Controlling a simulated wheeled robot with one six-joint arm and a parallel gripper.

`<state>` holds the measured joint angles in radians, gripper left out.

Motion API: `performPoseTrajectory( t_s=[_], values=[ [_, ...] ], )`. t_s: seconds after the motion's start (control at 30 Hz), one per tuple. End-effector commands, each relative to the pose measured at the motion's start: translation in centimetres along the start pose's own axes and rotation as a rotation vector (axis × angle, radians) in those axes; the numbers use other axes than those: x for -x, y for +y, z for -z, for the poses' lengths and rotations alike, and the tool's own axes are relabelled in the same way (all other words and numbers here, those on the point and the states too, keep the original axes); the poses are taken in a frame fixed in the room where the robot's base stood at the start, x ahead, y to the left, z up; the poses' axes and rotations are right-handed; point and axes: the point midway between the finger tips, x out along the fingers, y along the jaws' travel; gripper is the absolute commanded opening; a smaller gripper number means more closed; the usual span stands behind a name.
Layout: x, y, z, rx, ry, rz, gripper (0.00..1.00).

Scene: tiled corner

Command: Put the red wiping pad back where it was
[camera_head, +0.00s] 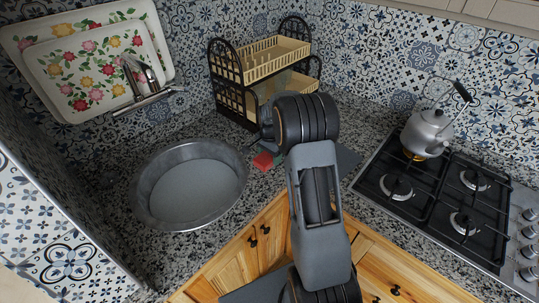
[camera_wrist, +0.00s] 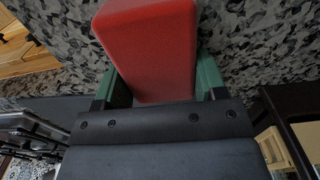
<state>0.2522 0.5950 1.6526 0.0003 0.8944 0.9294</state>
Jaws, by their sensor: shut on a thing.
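The red wiping pad (camera_wrist: 150,45) fills the upper middle of the wrist view, between the two green fingers of my gripper (camera_wrist: 155,85). The gripper is shut on it. In the head view the pad (camera_head: 263,160) shows as a small red block just left of my arm, close to the granite counter (camera_head: 195,238) and right of the round sink. I cannot tell whether the pad touches the counter. My arm hides most of the gripper in the head view.
A round metal sink (camera_head: 195,183) lies left of the pad. A black two-tier dish rack (camera_head: 228,92) stands behind. A gas hob (camera_head: 432,200) with a kettle (camera_head: 428,134) is at right. Floral trays (camera_head: 90,62) lean at the back left wall, behind the tap (camera_head: 150,90).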

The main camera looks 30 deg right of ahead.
Motion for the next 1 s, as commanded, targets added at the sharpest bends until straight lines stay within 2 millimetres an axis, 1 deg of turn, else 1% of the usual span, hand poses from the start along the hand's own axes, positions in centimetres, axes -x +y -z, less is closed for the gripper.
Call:
performPoseTrajectory(
  t_s=[0.17,0.2,0.43,0.63,0.77,0.87,1.0],
  values=[
    [-0.1,0.0,0.0,0.000,0.000,0.000,0.39],
    [-0.1,0.0,0.0,0.000,0.000,0.000,0.68],
    [0.0,0.0,0.0,0.000,0.000,0.001,0.90],
    [0.0,0.0,0.0,0.000,0.000,0.001,0.91],
    [0.5,-0.1,0.0,0.000,0.002,0.002,0.91],
    [1.7,-0.1,0.1,0.000,0.003,0.004,0.91],
    [4.3,-0.1,0.1,0.000,0.004,0.005,0.91]
  ],
)
